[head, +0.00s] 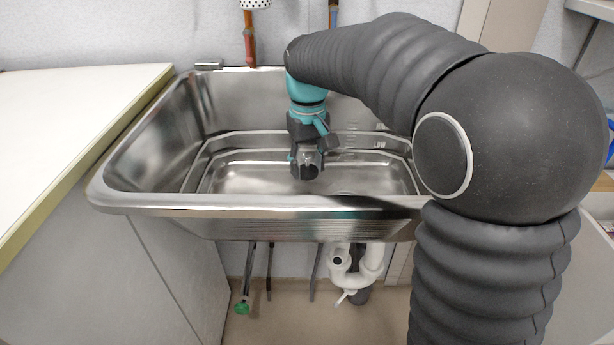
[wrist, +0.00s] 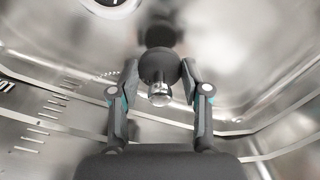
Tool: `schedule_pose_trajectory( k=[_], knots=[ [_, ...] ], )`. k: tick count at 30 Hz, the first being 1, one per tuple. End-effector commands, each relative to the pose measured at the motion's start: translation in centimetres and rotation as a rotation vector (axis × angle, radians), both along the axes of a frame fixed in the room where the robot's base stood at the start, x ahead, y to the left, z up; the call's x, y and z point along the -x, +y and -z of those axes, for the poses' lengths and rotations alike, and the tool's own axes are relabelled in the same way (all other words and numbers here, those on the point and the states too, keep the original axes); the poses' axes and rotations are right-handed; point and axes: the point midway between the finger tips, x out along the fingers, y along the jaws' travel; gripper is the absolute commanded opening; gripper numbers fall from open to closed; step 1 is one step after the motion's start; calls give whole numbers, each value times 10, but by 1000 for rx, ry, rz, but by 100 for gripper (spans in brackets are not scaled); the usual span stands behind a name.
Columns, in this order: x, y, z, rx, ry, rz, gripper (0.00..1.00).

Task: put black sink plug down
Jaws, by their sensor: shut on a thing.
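The black sink plug (wrist: 160,65) is a dark round piece with a shiny metal knob (wrist: 159,93), between my fingers in the wrist view. My gripper (wrist: 160,72) is shut on it, one finger on each side. In the head view my gripper (head: 307,165) points down inside the steel washtub basin (head: 250,202), near its middle. A small dark round shape shows between the fingertips there, partly hidden by them. I cannot tell from these frames whether the plug touches the basin floor.
A round bright-rimmed opening (wrist: 112,4) shows at the top of the wrist view. A white worktop (head: 70,110) borders the basin on the left. White drain pipes (head: 350,268) and a green-handled tool (head: 243,308) are below. The basin floor around my gripper looks clear.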

Motion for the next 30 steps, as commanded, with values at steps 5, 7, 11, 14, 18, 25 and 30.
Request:
schedule_pose_trajectory(
  k=[5, 7, 11, 14, 18, 25, 30],
  knots=[
    [1, -1, 25, 1, 4, 0, 7],
    [1, -1, 33, 1, 3, 0, 7],
    [0, -1, 36, 0, 1, 0, 7],
    [0, -1, 36, 0, 1, 0, 7],
    [0, -1, 38, 0, 1, 0, 7],
    [0, -1, 38, 0, 1, 0, 72],
    [0, -1, 38, 0, 1, 0, 72]
  ],
)
